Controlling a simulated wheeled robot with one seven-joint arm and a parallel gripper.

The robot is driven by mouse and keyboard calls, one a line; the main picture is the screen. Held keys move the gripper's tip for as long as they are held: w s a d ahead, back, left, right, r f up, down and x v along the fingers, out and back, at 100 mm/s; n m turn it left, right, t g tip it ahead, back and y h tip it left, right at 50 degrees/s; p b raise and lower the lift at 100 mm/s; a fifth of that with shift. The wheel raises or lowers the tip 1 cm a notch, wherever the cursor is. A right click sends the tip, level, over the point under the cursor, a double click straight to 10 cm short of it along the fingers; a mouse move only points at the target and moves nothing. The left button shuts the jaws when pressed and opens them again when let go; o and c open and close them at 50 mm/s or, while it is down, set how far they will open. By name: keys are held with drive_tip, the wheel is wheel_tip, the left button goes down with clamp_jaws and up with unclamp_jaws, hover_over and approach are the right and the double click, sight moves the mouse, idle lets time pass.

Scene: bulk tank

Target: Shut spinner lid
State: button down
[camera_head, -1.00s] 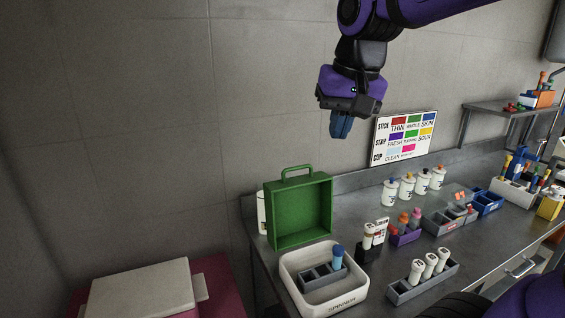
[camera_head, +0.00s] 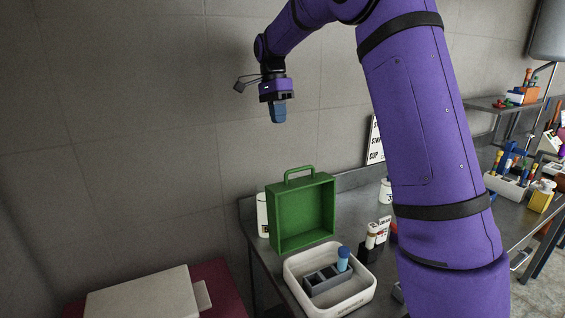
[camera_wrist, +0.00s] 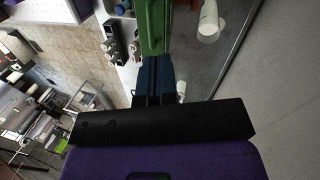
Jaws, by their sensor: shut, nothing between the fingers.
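The spinner is a white open tub (camera_head: 355,302) near the table's left end, with a grey rack (camera_head: 318,282) and a blue-capped tube (camera_head: 343,258) inside. Its green lid (camera_head: 303,213), with a handle on top, stands upright and open at the tub's back. My gripper (camera_head: 278,112) is above the lid, apart from it in the head view, with its blue fingers pointing down, shut and empty. In the wrist view the shut fingers (camera_wrist: 153,80) lie in line with the green lid (camera_wrist: 153,25).
A white bottle (camera_head: 262,215) stands behind the lid's left side. A dark holder (camera_head: 369,252) with white tubes is right of the tub. My arm covers much of the table's middle. The wall is close behind; the space above the lid is clear. A white box (camera_head: 140,295) is at lower left.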

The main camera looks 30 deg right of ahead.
drive_tip(key=w+f+m+g, duration=0.1)
drive_tip(key=w+f+m, duration=0.1)
drive_tip(key=w+f, duration=0.15)
drive_tip(key=s+f, duration=0.6)
drive_tip(key=f, duration=0.3)
drive_tip(key=shift+s+d+f, duration=0.2)
drive_tip(key=shift+s+f, duration=0.05)
drive_tip(key=shift+s, duration=0.1)
